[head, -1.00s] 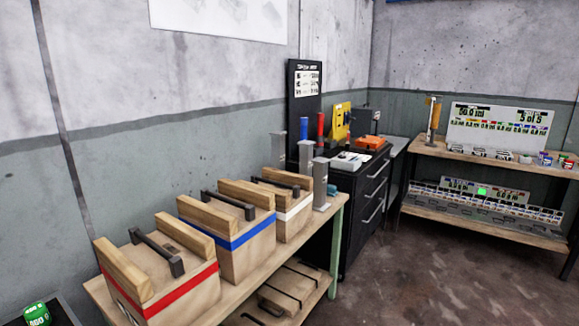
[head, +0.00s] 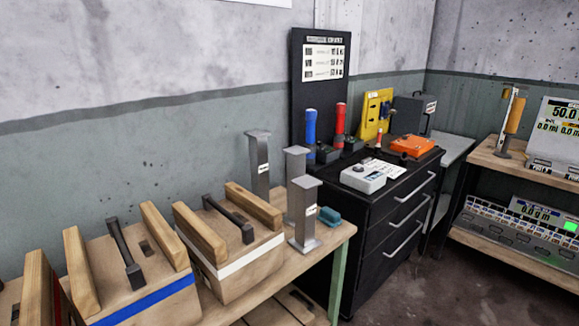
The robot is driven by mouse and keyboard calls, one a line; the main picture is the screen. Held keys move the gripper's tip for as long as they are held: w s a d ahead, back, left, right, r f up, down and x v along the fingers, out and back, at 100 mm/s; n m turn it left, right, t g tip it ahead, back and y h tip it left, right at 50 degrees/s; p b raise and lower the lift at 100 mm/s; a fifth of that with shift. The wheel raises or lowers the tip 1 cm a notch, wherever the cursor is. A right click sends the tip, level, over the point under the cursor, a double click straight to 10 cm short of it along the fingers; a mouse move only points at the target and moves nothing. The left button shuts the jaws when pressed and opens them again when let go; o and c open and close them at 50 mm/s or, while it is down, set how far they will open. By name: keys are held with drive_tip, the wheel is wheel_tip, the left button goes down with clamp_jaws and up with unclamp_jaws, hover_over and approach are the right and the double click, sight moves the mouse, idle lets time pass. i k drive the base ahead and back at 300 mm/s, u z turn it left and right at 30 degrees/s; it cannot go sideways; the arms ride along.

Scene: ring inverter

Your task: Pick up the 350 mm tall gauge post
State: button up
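Three grey metal gauge posts with flat square tops stand upright at the right end of the wooden bench. One is at the back left (head: 261,168), one is in the middle (head: 295,163), and one is at the front right (head: 302,215) with its base plate showing. The lower parts of the back two are partly hidden by a wooden box and the front post. Small white labels show on the posts but are too small to read, so I cannot tell which is 350 mm. My gripper is not in view.
Wooden boxes with blue (head: 150,302) and white (head: 232,267) bands fill the bench left of the posts. A teal block (head: 328,216) lies right of the front post. A black drawer cabinet (head: 385,222) stands beyond the bench end. Floor (head: 425,290) shows clear at right.

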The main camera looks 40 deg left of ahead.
sight(257, 139)
drive_tip(key=u, duration=0.25)
drive_tip(key=i, duration=1.35)
drive_tip(key=u, duration=1.3)
drive_tip(key=i, duration=0.9)
drive_tip(key=u, duration=1.3)
drive_tip(key=i, duration=0.3)
drive_tip(key=u, duration=0.1)
